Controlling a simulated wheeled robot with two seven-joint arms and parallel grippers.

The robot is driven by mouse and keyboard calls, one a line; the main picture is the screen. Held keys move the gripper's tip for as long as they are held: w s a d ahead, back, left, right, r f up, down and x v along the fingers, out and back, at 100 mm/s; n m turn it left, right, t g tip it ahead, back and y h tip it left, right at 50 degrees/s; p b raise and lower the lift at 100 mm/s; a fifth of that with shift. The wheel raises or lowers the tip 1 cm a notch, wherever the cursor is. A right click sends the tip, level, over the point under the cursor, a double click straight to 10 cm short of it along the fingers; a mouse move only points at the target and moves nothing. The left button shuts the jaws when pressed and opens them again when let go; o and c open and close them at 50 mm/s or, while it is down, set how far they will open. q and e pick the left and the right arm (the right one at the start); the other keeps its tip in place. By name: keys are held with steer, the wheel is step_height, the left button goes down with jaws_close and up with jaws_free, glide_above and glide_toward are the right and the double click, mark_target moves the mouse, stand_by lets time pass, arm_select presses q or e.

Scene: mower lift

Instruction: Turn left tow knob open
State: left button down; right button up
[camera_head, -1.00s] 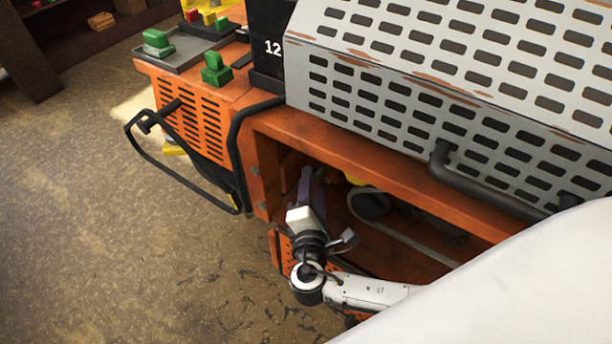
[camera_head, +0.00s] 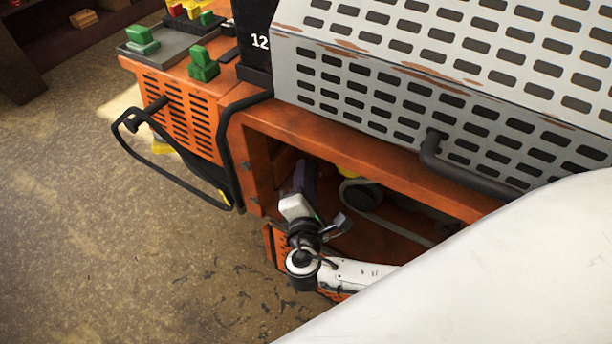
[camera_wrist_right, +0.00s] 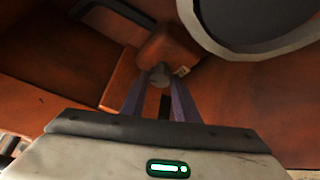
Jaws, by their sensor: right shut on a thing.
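The orange mower (camera_head: 350,140) fills the middle of the head view, with an open bay in its side. My right gripper (camera_head: 301,177) reaches into this bay; the fingertips are hard to make out there. In the right wrist view my right gripper (camera_wrist_right: 159,92) has its two purple fingers closing in around a small grey knob (camera_wrist_right: 159,75) on an orange-brown block. The gripper is shut on this knob. I cannot tell from the markings whether it is the left tow knob. My left gripper is not in view.
A pulley with a belt (camera_head: 362,196) sits in the bay right of my gripper; a large round part (camera_wrist_right: 255,20) is close in the wrist view. A perforated grey cover (camera_head: 440,90) overhangs the bay. A black bar (camera_head: 165,165) sticks out at left.

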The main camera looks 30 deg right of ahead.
steer(key=n+g, duration=0.1)
steer(key=n, duration=0.1)
steer(key=n+g, duration=0.2)
steer(key=shift+w+a+r+h, duration=0.15)
steer(key=shift+r+h, duration=0.05)
steer(key=shift+h, duration=0.1)
steer(key=n+g, duration=0.2)
steer(key=shift+g+h, duration=0.3)
steer(key=shift+g, duration=0.1)
steer(key=shift+n, duration=0.3)
steer(key=o, duration=1.1)
steer(key=shift+w, duration=0.1)
steer(key=shift+c, duration=0.2)
steer(key=shift+r, duration=0.1)
steer(key=v, duration=1)
steer(key=shift+a, duration=0.2)
